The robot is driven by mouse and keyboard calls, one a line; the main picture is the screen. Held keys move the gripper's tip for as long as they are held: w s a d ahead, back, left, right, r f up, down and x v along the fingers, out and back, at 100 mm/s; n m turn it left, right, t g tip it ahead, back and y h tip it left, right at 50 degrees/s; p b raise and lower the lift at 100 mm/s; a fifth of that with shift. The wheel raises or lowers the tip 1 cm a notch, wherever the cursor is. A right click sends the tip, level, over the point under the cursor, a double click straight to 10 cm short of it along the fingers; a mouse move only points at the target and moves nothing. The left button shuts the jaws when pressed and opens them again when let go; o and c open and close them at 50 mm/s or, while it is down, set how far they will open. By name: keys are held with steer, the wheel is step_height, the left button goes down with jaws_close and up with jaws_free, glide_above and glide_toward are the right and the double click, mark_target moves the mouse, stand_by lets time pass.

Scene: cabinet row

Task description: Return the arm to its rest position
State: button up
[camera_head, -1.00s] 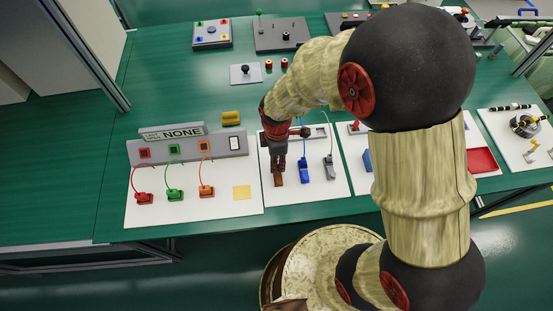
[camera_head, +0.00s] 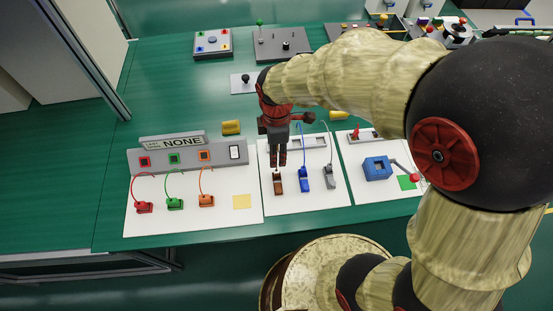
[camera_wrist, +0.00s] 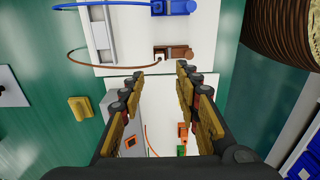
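My gripper (camera_head: 279,164) is above the middle white board (camera_head: 312,202), just over a brown plug (camera_head: 278,184). In the wrist view my gripper (camera_wrist: 161,70) has its two fingers spread, with nothing between them. The brown plug also shows in the wrist view (camera_wrist: 174,52), beyond the fingertips and apart from them. My arm arches from the right side of the head view over the table and hides part of its right side.
A blue plug (camera_head: 304,180) and a grey plug (camera_head: 328,178) stand on the same board. The left board holds red (camera_head: 144,207), green (camera_head: 175,203) and orange (camera_head: 206,200) plugs. A blue box (camera_head: 377,168) is to the right. A cabinet post (camera_head: 92,62) stands at left.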

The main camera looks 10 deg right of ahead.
steer(key=shift+r, duration=0.65)
